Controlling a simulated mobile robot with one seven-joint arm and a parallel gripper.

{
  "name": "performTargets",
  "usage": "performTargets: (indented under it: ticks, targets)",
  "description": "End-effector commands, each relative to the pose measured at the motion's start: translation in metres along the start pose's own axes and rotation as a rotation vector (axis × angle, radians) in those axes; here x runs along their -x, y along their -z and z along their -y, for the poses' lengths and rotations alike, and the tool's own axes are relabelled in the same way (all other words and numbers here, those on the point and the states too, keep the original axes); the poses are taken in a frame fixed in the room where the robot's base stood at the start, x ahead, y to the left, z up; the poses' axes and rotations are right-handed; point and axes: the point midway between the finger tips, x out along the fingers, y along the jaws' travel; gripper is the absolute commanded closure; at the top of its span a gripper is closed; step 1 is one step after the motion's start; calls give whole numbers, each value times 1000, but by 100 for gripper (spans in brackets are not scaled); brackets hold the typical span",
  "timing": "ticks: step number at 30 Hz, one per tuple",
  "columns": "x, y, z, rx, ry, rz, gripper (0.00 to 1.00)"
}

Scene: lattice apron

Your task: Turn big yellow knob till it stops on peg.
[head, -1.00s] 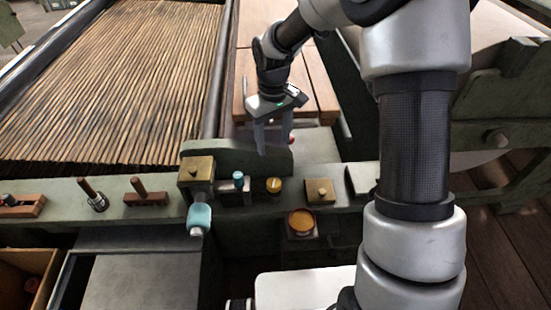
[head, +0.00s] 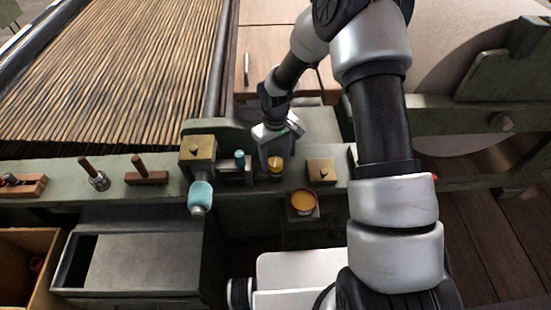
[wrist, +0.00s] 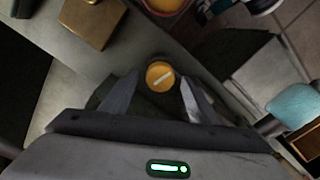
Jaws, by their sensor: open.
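A round yellow knob (head: 276,164) with a pale line across its top sits on the green bench rail; it also shows in the wrist view (wrist: 160,76). My gripper (head: 270,156) is right at this knob, pointing down. In the wrist view my open gripper (wrist: 159,86) has one finger on each side of the knob, with gaps showing between fingers and knob. I cannot make out a stop peg beside it; the gripper hides part of the area around the knob.
A brass block (head: 321,171) stands right of the knob, and an orange round dish-like piece (head: 303,202) sits in front. A small teal knob (head: 239,157), a larger brass block (head: 198,149) and a light-blue handle (head: 201,195) are to the left.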

Motion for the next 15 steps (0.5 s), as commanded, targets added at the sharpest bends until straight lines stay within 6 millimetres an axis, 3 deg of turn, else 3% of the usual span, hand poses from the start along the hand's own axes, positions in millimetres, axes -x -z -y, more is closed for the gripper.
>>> performTargets:
  ticks: [11, 15]
  targets:
    - [-8, 0, 0, -1, 0, 1, 45]
    - [-8, 0, 0, -1, 0, 1, 64]
